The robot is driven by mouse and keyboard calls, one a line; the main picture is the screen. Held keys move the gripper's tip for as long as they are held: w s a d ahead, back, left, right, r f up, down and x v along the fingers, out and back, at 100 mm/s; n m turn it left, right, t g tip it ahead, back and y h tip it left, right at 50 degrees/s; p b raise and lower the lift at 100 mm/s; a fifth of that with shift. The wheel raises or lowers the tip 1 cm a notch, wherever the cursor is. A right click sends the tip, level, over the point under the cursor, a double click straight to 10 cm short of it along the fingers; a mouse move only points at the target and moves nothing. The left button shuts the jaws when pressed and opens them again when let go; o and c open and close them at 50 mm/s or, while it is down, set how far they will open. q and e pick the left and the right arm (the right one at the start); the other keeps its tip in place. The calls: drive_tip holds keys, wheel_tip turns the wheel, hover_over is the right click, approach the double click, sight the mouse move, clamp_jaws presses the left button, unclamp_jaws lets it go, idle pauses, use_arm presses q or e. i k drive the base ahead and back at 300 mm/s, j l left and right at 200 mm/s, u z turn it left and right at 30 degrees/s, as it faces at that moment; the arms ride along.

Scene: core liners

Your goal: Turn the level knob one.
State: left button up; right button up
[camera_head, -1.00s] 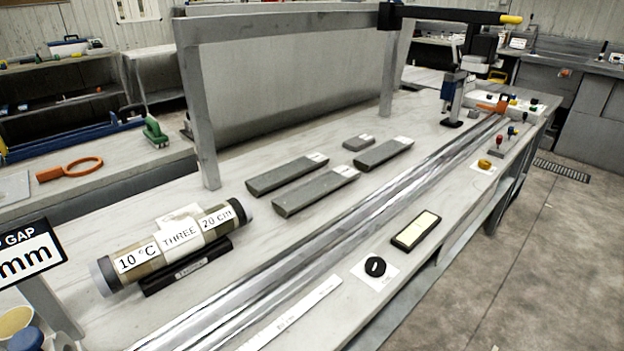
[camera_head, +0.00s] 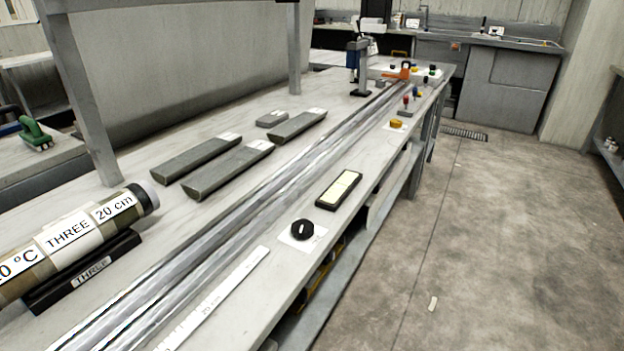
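A round black knob (camera_head: 302,230) with a white pointer mark sits on a white label plate near the bench's front edge, in the middle of the head view. A yellow-orange knob (camera_head: 396,124) sits on another white plate farther along the same edge. The lettering on both plates is too small to read, so I cannot tell which is the level knob. Neither of my grippers shows in the head view.
A black-framed pale panel (camera_head: 339,189) lies just beyond the black knob. Metal rails (camera_head: 250,196) run along the bench. A core tube (camera_head: 75,240) marked THREE rests on a black cradle at left. Grey half-cylinder pieces (camera_head: 228,170) lie behind. Open floor (camera_head: 500,240) is at right.

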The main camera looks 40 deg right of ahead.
sight(302, 229)
drive_tip(key=k+j+z, duration=0.4)
drive_tip(key=j, duration=0.15)
drive_tip(key=k+j+z, duration=0.35)
drive_tip(key=j, duration=0.15)
